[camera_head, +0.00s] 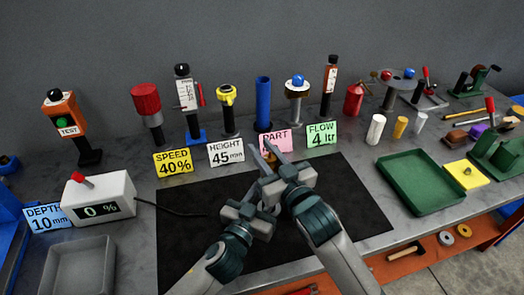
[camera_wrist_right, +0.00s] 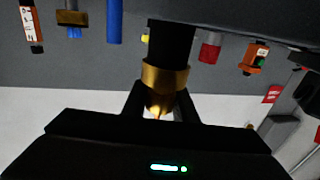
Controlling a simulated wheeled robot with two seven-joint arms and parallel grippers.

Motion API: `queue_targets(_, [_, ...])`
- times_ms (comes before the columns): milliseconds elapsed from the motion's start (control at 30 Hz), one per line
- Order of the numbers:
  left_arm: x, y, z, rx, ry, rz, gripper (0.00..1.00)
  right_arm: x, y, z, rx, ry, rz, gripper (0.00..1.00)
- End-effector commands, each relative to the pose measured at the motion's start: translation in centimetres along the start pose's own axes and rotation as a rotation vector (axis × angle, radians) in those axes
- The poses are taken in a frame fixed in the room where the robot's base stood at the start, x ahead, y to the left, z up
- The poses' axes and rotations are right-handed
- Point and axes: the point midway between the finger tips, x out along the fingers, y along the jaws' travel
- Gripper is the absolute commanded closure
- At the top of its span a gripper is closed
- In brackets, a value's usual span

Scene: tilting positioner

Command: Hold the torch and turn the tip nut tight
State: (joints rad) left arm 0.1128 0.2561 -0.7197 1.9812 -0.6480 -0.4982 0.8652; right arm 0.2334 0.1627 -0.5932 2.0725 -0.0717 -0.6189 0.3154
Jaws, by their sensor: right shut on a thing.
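The torch (camera_wrist_right: 171,42) shows in the right wrist view as a black cylinder, with the brass tip nut (camera_wrist_right: 163,77) at its near end. My right gripper (camera_wrist_right: 160,108) has its two dark fingers on either side of the nut's lower part, shut on it. In the head view my right gripper (camera_head: 270,154) is over the back part of the black mat, and its fingers hide most of the nut. My left gripper (camera_head: 264,206) is just left of and below the right one, close against it. Its fingertips and the torch body are hidden there.
A black mat (camera_head: 190,235) covers the middle of the grey bench. Several tools and sign cards stand behind it. A white meter box reading 0 % (camera_head: 98,198) and a grey tray (camera_head: 78,268) are at left. A green tray (camera_head: 420,183) is at right.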

Motion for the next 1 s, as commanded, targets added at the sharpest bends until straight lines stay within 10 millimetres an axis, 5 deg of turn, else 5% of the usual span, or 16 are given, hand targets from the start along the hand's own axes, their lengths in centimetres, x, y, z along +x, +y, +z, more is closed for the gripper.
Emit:
queue_targets(867, [0.0, 0.0, 0.0, 0.000, -0.001, -0.001, 1.00, -0.1, 0.9, 0.0, -0.001, -0.002, 0.219, 0.97])
queue_targets(900, [0.0, 0.0, 0.0, 0.000, -0.001, -0.001, 1.00, -0.1, 0.9, 0.0, -0.001, -0.002, 0.219, 0.68])
queue_targets(1000, [0.0, 0.0, 0.0, 0.000, -0.001, -0.001, 1.00, -0.1, 0.9, 0.0, 0.000, -0.002, 0.219, 0.56])
